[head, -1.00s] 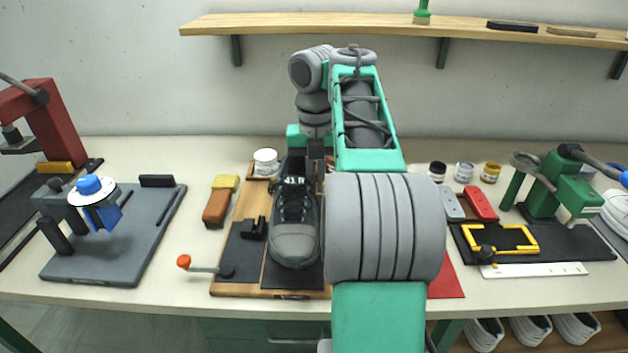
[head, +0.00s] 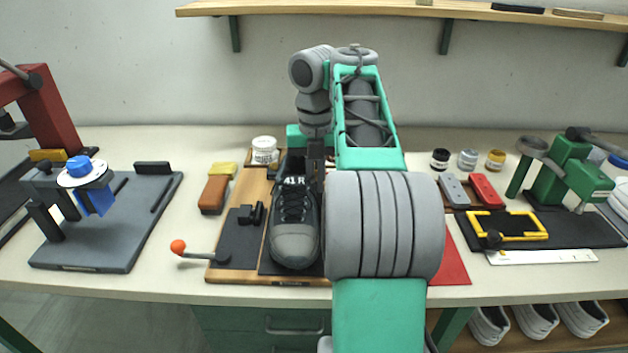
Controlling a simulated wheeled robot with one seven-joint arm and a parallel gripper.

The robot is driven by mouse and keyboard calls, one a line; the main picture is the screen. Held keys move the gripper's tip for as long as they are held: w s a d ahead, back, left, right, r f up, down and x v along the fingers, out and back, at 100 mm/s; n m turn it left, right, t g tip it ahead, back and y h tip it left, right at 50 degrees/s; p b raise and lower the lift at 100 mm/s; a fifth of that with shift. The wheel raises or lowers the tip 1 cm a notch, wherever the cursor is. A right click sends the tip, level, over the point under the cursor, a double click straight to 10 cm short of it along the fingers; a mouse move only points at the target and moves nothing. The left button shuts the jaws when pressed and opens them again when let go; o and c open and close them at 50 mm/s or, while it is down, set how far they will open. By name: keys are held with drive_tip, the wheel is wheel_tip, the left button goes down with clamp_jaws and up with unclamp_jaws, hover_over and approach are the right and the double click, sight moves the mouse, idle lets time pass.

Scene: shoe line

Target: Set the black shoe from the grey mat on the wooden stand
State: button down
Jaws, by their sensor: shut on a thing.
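The black shoe (head: 293,228), with a grey toe cap and a "41 R" mark at its tongue, points its toe towards me. My gripper (head: 313,168) is shut on the shoe at its collar, near the heel; the fingertips are partly hidden. The shoe is over the dark pad of a wooden board (head: 226,275), which looks like the wooden stand. I cannot tell whether the sole touches the pad. A dark grey pad (head: 228,252) lies beside the shoe on this board. I cannot tell which surface is the grey mat.
A black clamp (head: 251,213) and an orange-knobbed lever (head: 178,247) are left of the shoe. A brush (head: 214,194) and white jar (head: 264,150) stand nearby. A grey plate fixture (head: 120,240) is at left, a green press (head: 565,170) at right. My arm hides the board's right part.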

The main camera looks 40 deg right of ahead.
drive_tip(key=shift+f, duration=0.15)
drive_tip(key=c, duration=1.5)
unclamp_jaws()
drive_tip(key=shift+f, duration=0.1)
